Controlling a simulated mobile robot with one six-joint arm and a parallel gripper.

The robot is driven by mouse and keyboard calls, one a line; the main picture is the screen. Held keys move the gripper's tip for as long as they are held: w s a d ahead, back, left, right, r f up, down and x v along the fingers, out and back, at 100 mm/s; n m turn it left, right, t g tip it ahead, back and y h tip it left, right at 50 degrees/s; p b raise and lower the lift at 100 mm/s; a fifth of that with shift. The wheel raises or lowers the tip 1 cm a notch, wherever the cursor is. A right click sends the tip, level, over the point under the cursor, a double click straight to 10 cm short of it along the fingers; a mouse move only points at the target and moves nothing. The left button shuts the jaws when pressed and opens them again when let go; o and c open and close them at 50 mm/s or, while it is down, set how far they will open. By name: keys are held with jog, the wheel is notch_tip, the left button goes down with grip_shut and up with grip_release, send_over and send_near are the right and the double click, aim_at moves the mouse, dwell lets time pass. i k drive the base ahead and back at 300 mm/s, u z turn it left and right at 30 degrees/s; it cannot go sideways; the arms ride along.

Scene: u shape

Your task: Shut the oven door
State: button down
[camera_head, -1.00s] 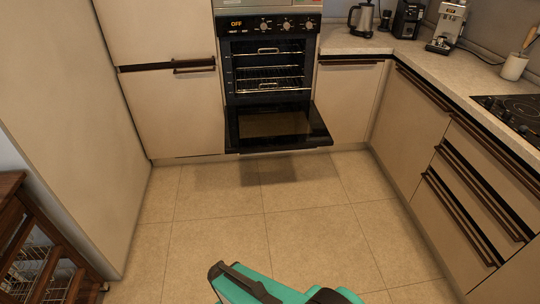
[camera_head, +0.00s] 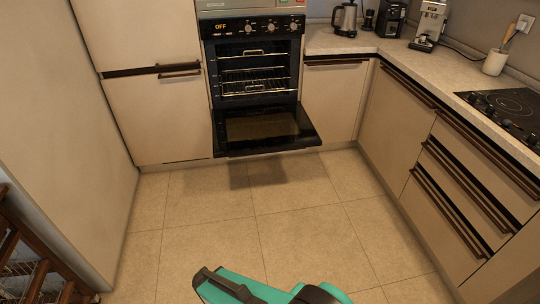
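The oven (camera_head: 253,70) is built into the cabinets ahead of me, with racks showing in its lit cavity. Its dark door (camera_head: 266,129) is folded down, open, and juts out low over the floor. The control panel (camera_head: 252,27) above the cavity reads OFF. Part of my teal and black arm shows at the bottom edge, well short of the door, with floor between them. My gripper's fingers cannot be made out, so whether it is open or shut is not shown.
The tiled floor (camera_head: 240,215) between me and the oven is clear. Drawers and a counter with a cooktop (camera_head: 512,110) run along the right. A tall cabinet side (camera_head: 65,150) and a dark wooden rack (camera_head: 35,260) stand at left. A kettle (camera_head: 344,19) sits on the counter.

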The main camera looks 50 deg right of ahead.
aim_at(309, 137)
jog(key=i, duration=0.95)
jog(key=u, duration=0.05)
